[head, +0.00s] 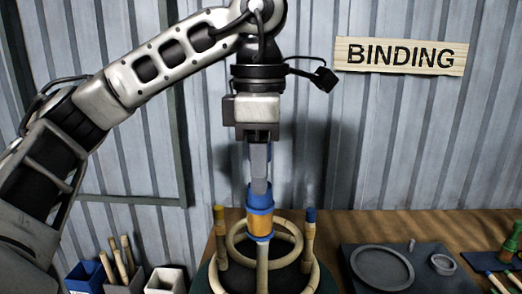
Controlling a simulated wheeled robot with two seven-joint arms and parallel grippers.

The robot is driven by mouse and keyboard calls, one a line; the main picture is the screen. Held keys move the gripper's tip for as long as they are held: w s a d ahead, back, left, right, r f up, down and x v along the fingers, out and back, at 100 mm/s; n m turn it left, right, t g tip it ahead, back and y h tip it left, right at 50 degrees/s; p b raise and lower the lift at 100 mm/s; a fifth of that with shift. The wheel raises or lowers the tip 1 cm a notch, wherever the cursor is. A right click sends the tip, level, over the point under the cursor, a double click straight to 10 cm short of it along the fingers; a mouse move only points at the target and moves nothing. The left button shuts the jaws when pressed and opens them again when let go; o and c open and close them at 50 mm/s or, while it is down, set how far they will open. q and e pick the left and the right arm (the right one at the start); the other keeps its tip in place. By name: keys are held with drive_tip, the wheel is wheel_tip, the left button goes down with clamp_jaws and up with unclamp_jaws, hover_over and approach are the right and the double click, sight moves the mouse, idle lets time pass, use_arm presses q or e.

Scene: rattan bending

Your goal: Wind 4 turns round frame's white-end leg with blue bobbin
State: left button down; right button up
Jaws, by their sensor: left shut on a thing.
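My left gripper (259,178) points straight down and is shut on the blue bobbin (260,198), which has blue ends and an orange-tan middle. The rattan frame (237,285) stands below, with pale hoops and upright legs. One leg has a yellow end (219,212) at the left and one has a blue end (310,215) at the right. The bobbin is in line with the front leg (262,268); I cannot tell whether it touches it. No white end shows; the top of that front leg is hidden by the bobbin. My right gripper is not in view.
A dark tray (360,252) with a grey ring (382,268) and a smaller ring lies at the right. A blue mat (485,262) with a green-handled tool is at the far right. A blue box (86,277) and pots with sticks stand at the lower left. A BINDING sign hangs behind.

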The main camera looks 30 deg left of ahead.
sight(260, 202)
use_arm(q)
wheel_tip(260, 202, down, 4)
drive_tip(key=b, duration=0.3)
drive_tip(key=shift+f+b, duration=0.4)
drive_tip(key=shift+b, duration=0.05)
wheel_tip(260, 202, down, 5)
drive_tip(key=b, duration=0.3)
drive_tip(key=shift+b, duration=0.4)
wheel_tip(260, 202, down, 2)
drive_tip(key=shift+b, duration=0.7)
drive_tip(key=shift+f, duration=0.2)
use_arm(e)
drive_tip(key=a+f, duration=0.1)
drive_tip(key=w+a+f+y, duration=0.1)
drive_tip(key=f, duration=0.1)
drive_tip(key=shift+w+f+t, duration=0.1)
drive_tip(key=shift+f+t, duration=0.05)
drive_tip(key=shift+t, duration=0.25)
